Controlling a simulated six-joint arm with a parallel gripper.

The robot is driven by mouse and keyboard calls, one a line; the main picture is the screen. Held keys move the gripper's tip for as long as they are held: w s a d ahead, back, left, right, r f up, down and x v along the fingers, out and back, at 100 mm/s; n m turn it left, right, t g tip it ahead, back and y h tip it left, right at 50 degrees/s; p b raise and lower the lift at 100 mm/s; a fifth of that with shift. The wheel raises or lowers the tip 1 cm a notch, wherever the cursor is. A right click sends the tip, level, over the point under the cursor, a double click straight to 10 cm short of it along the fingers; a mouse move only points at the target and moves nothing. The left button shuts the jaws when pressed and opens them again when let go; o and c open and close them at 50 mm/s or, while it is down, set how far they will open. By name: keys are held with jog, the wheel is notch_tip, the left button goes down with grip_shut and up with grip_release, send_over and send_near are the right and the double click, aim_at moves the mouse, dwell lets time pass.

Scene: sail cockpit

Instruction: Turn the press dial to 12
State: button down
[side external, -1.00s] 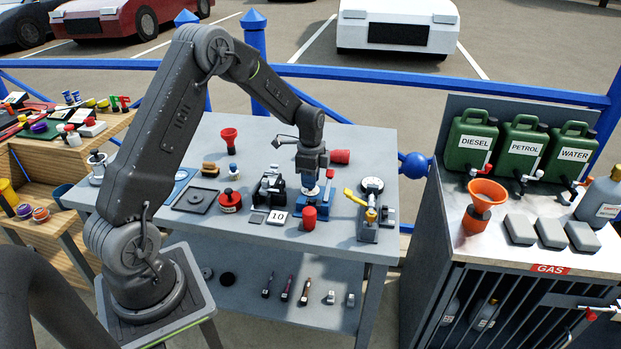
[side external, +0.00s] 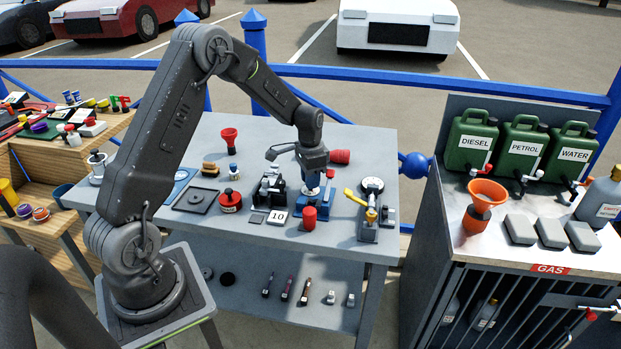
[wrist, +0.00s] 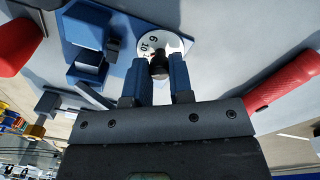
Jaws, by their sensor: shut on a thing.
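The press dial (wrist: 148,44) is a white disc with a black knob (wrist: 158,66) in the wrist view; the marks 6 and 10 show on it, and its near part is hidden by my fingers. My gripper (wrist: 160,72) has its two blue fingers on either side of the knob, shut on it. In the side external view my gripper (side external: 311,186) points down over the blue press (side external: 306,206) and hides most of the dial. A white card (side external: 277,216) reading 10 lies left of the press.
A red cylinder (side external: 309,217) stands in front of the press, and another red piece (side external: 340,157) lies behind it. A device with a yellow lever (side external: 358,199) stands to the right. A black-and-white device (side external: 268,188) stands close on the left.

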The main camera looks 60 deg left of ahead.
jog(key=shift+w, duration=0.1)
dwell(0.4)
jog(key=c, duration=1)
grip_release()
jog(key=shift+r, duration=0.1)
notch_tip(320, 180, up, 14)
jog(key=shift+a+f, duration=0.15)
